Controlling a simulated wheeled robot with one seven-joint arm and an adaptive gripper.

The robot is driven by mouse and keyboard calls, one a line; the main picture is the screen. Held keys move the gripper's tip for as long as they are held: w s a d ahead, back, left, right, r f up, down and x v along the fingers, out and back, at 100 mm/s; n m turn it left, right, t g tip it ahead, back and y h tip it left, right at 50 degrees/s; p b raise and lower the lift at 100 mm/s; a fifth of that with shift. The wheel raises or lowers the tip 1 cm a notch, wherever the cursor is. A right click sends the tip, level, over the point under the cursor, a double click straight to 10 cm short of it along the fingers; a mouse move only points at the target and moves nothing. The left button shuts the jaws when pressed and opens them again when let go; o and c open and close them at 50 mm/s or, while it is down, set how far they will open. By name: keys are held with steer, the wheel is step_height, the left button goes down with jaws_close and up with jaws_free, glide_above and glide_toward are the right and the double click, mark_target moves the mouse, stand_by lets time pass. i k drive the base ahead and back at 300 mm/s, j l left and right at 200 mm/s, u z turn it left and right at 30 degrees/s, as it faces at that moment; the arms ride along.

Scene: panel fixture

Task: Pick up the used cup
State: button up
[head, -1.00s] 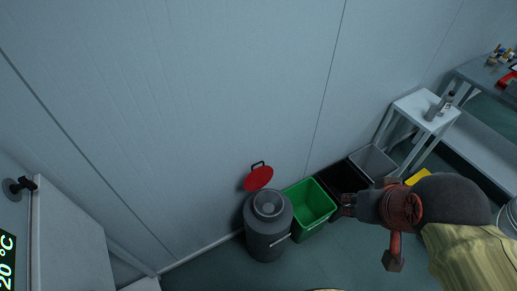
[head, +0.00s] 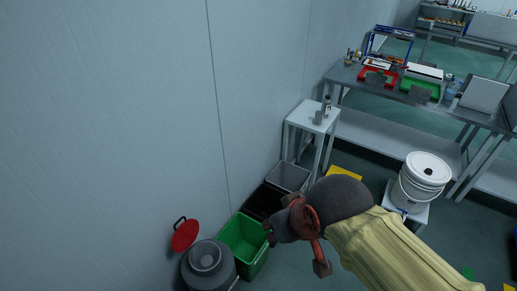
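I cannot make out a used cup for certain in the head view. A small grey cylinder (head: 318,118) stands on a white side table (head: 303,114), next to a slim dark-topped bottle (head: 327,103). It is too small to tell whether it is a cup. My gripper (head: 268,233) is at the lower middle, in front of the open bins in the picture and well below the side table. Its fingers are small and dark, so their opening is unclear. I see nothing held in it.
A green bin (head: 243,243), a black bin (head: 262,202) and a grey bin (head: 288,176) line the wall beside a grey drum (head: 207,270). A workbench (head: 345,76) carries red and green trays. A white bucket (head: 424,178) stands at right.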

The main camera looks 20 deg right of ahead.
mark_target(319, 118)
steer(key=u, duration=0.6)
steer(key=z, duration=1.7)
steer(key=i+l, duration=0.2)
steer(key=i, duration=0.4)
steer(key=i+l, duration=0.2)
steer(key=i, duration=0.4)
steer(key=i+l, duration=0.2)
steer(key=i, duration=0.45)
steer(key=i+l+z, duration=0.1)
steer(key=i+l, duration=0.15)
steer(key=i, duration=0.35)
